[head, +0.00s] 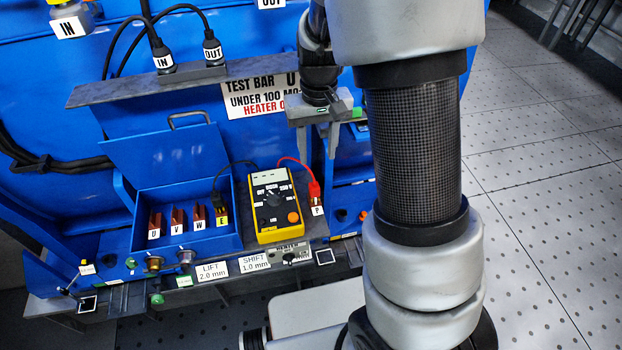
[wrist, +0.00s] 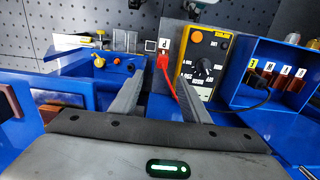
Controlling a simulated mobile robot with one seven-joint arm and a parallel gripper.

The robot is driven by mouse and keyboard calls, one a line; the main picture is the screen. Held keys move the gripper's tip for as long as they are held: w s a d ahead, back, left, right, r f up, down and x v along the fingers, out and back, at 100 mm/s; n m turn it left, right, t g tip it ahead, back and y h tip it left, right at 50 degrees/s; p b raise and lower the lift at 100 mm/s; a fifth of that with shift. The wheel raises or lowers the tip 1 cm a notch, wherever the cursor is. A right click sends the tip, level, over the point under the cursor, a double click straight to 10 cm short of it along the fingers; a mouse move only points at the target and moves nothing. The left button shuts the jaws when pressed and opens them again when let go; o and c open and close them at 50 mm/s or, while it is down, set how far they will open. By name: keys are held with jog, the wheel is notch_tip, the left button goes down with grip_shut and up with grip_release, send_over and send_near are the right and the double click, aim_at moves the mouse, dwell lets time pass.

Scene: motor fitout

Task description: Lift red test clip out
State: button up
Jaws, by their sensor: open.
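The red test clip (head: 314,191) sits on the terminal post marked P (head: 317,211), right of the yellow meter (head: 272,205). A red lead arcs from the clip to the meter. In the wrist view the red clip (wrist: 163,62) is just below the P label, beyond and between my fingertips. My gripper (head: 318,150) is open and empty, above and behind the clip in the head view. In the wrist view its two fingers (wrist: 158,84) stand apart, touching nothing that I can make out. The arm hides part of the bench to the right.
An open blue terminal box (head: 147,206) holds copper terminals marked U, V, W and E; a black lead (head: 230,170) runs from E to the meter. A grey shelf (head: 110,92) carries IN and OUT plugs. Knobs line the front edge.

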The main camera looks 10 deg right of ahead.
aim_at(315, 183)
notch_tip(315, 183, down, 8)
jog(key=shift+f, duration=0.25)
jog(key=shift+a+f+b, duration=0.15)
jog(key=shift+f+b, duration=0.05)
jog(key=shift+f, duration=1.1)
jog(key=shift+a+f+b, duration=0.15)
jog(key=shift+f, duration=1.15)
grip_shut()
jog(key=shift+r+p, duration=0.4)
jog(key=shift+r, duration=4.65)
